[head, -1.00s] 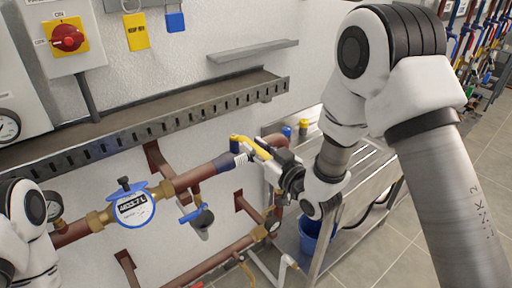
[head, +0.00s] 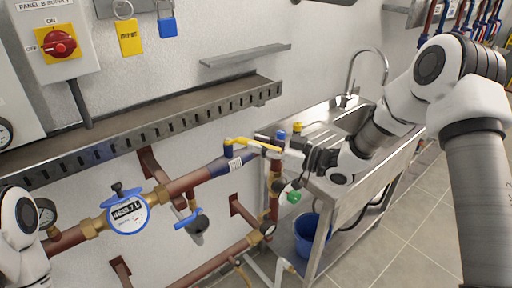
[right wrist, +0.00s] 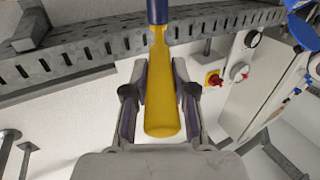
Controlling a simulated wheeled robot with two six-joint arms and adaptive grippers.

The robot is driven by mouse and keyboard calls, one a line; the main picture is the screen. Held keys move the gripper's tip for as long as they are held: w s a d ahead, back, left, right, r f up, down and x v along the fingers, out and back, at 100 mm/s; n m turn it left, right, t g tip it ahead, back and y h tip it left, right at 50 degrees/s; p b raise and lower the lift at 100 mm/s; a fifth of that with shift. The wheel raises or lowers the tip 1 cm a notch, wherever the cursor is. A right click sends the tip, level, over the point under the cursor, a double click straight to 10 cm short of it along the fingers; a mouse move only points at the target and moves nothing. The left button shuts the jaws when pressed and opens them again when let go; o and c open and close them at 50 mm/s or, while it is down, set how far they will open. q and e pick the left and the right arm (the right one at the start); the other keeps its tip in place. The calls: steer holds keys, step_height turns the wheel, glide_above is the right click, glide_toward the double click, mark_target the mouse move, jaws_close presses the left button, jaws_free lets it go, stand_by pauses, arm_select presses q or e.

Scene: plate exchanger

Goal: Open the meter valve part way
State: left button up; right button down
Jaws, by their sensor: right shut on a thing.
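The round water meter (head: 128,214) with a blue rim and a digit display sits in the copper pipe on the wall. To its right, the pipe carries a valve with a long yellow lever (head: 240,142). My right gripper (head: 283,153) is at the lever's right end, shut on it. In the right wrist view, the yellow lever (right wrist: 160,92) lies lengthwise between the two fingers (right wrist: 160,105), its blue end at the top. The lever points right and slightly down in the head view. My left arm shows at the lower left, but its gripper is out of view.
A blue-handled valve (head: 188,221) hangs below the pipe. A slotted cable tray (head: 140,125) runs above it. A steel sink bench (head: 340,150) stands behind my right gripper, with a blue bucket (head: 305,235) below. A panel with a red switch (head: 58,43) is at upper left.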

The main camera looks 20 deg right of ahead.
steer(key=shift+w+d+r+n+g+y, duration=0.3)
steer(key=shift+w+d+n+g+y, duration=0.2)
steer(key=shift+n+g+y, duration=0.15)
steer(key=c, duration=0.9)
jaws_free()
steer(key=shift+c, duration=0.2)
steer(key=shift+s, duration=0.1)
steer(key=shift+f, duration=0.1)
steer(key=v, duration=1.2)
steer(key=shift+d, duration=0.1)
